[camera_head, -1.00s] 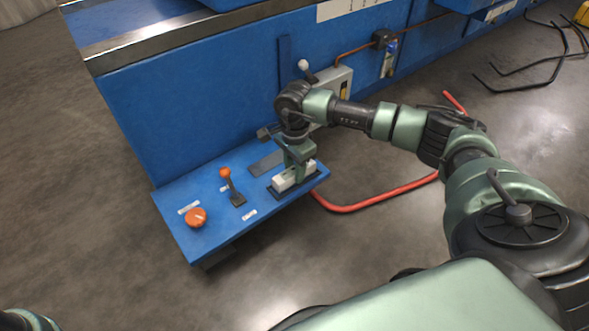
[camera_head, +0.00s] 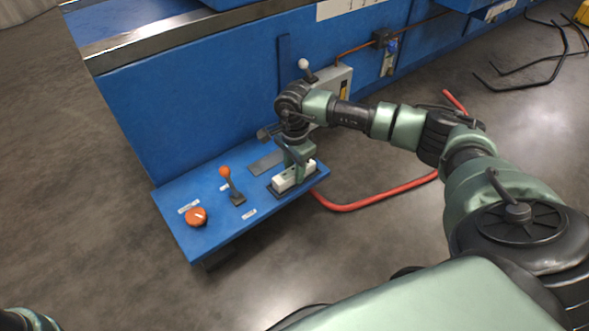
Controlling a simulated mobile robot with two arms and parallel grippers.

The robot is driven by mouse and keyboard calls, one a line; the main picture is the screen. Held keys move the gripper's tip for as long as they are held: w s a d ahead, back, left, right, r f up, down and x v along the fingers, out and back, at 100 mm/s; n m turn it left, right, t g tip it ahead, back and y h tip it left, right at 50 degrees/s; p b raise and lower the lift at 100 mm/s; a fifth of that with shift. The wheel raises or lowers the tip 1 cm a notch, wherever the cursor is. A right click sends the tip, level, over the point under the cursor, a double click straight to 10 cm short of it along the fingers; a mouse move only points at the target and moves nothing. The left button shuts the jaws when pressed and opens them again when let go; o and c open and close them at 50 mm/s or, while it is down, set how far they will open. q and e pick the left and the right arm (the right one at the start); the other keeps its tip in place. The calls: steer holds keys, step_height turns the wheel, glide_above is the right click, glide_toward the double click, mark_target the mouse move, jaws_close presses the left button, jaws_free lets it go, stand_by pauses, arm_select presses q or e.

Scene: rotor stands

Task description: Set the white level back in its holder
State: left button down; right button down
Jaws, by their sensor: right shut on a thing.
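The white level (camera_head: 284,183) is a short white bar at the right end of the blue shelf. It sits in or right over its dark holder (camera_head: 274,191), whose rim shows around the level's lower edge. I cannot tell whether it is fully seated. My right gripper (camera_head: 297,175) points down over the level and is shut on its middle, hiding part of it. My left gripper is not in view; only a bit of my left arm shows at the bottom left corner.
The blue shelf (camera_head: 225,238) carries an orange knob (camera_head: 196,217), a lever with an orange ball (camera_head: 226,173) and a grey plate (camera_head: 265,163). A grey box (camera_head: 333,85) with a white-knobbed lever stands behind my right wrist. A red hose (camera_head: 385,198) lies on the floor at right.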

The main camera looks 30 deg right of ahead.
steer(key=shift+f, duration=0.15)
steer(key=c, duration=1)
jaws_free()
steer(key=shift+o, duration=0.2)
